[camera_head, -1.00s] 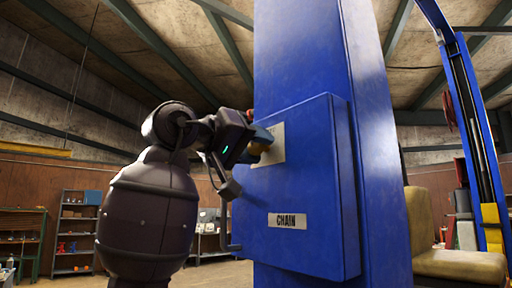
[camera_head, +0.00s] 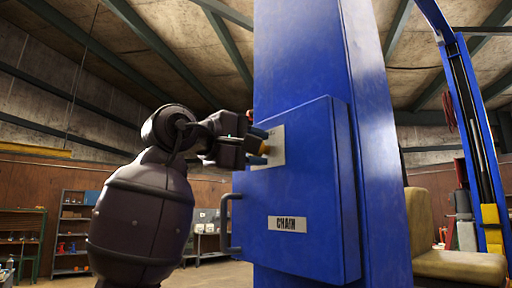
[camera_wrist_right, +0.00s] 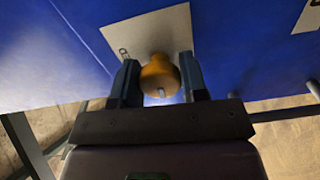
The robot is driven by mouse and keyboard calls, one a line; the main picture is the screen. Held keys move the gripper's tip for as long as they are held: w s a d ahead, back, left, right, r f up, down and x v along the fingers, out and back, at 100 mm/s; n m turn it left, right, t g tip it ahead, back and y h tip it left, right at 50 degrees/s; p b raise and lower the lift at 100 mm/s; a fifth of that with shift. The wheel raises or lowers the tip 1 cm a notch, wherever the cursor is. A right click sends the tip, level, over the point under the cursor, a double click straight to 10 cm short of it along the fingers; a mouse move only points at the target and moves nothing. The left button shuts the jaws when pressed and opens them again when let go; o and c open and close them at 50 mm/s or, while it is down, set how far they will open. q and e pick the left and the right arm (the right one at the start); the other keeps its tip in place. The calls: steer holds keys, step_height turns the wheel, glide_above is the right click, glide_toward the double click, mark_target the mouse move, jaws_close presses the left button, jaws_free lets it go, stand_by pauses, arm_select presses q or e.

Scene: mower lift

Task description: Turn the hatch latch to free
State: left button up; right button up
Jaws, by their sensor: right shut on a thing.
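The hatch (camera_head: 300,190) is a blue box door on a blue column, with a "CHAIN" label at its lower part. The latch is an orange-yellow knob (camera_wrist_right: 160,73) on a pale plate (camera_head: 276,147) near the hatch's upper left. My right gripper (camera_head: 258,143) reaches it from the left. In the right wrist view, its two fingers stand on either side of the knob, shut on it. In the head view the gripper largely hides the knob. My left gripper is not in view.
A dark bar handle (camera_head: 226,226) sticks out from the hatch's lower left edge. The blue column (camera_head: 305,50) rises behind the hatch. A tan seat (camera_head: 450,262) and another blue post (camera_head: 474,130) stand at right. Shelves (camera_head: 72,232) stand far back at left.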

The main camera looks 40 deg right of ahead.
steer(key=shift+n, duration=0.6)
steer(key=o, duration=0.9)
steer(key=shift+o, duration=0.2)
steer(key=shift+a, duration=0.1)
steer(key=w+a+b, duration=0.1)
steer(key=a, duration=0.9)
steer(key=shift+w+a+b, duration=0.15)
steer(key=shift+a+b, duration=0.15)
steer(key=shift+b, duration=0.1)
